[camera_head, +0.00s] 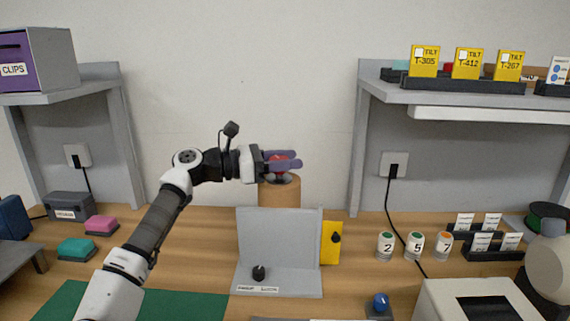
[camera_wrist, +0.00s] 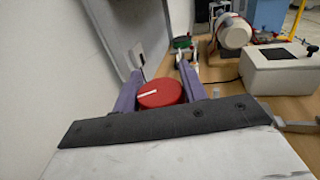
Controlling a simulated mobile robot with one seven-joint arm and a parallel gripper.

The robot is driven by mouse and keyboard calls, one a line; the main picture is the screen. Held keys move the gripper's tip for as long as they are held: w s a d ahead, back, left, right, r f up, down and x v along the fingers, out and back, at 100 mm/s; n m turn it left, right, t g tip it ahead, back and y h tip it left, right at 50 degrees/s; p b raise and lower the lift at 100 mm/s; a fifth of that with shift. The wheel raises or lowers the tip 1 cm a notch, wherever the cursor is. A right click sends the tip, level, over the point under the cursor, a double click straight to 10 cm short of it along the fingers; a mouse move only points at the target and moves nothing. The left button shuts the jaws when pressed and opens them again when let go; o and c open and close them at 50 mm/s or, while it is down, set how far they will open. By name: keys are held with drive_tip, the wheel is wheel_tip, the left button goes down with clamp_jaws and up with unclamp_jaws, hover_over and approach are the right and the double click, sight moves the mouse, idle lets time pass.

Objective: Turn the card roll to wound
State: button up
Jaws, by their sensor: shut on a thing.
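My gripper (camera_head: 297,160) reaches in from the left, level, with its purple fingers shut on a red round knob (camera_head: 279,163). The knob sits on top of a brown cylinder (camera_head: 279,191) behind a grey upright panel. In the wrist view the red knob (camera_wrist: 160,97) lies between the two fingers, and a white line on its top slants slightly. No mark reading "wound" can be made out, and I cannot tell for certain that this knob belongs to the card roll. The fingers hide part of the knob in the head view.
The grey L-shaped stand (camera_head: 278,240) with a small black knob (camera_head: 258,273) is in front of the cylinder. A yellow block (camera_head: 331,243) stands beside it. Grey shelves (camera_head: 460,97) flank both sides. Numbered cups (camera_head: 415,246) and a white box (camera_head: 477,300) are at right.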

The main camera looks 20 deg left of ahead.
drive_tip(key=m+g+h+p, duration=0.1)
drive_tip(key=g, duration=0.1)
drive_tip(key=m+g+h, duration=0.1)
drive_tip(key=m+g, duration=0.1)
drive_tip(key=g, duration=0.1)
drive_tip(key=shift+s+d+r+p, duration=0.1)
drive_tip(key=shift+d+r+p, duration=0.1)
drive_tip(key=shift+p, duration=0.2)
drive_tip(key=shift+s+m+g+h+p, duration=0.15)
drive_tip(key=shift+m+g+p, duration=0.3)
drive_tip(key=shift+m+g, duration=0.35)
drive_tip(key=shift+s+m+g+h+p, duration=0.15)
drive_tip(key=shift+m+g+p, duration=0.4)
drive_tip(key=shift+g, duration=0.45)
drive_tip(key=shift+m+g, duration=0.25)
drive_tip(key=shift+g, duration=0.05)
drive_tip(key=o, duration=1)
drive_tip(key=shift+f, duration=0.1)
drive_tip(key=shift+a+f, duration=0.1)
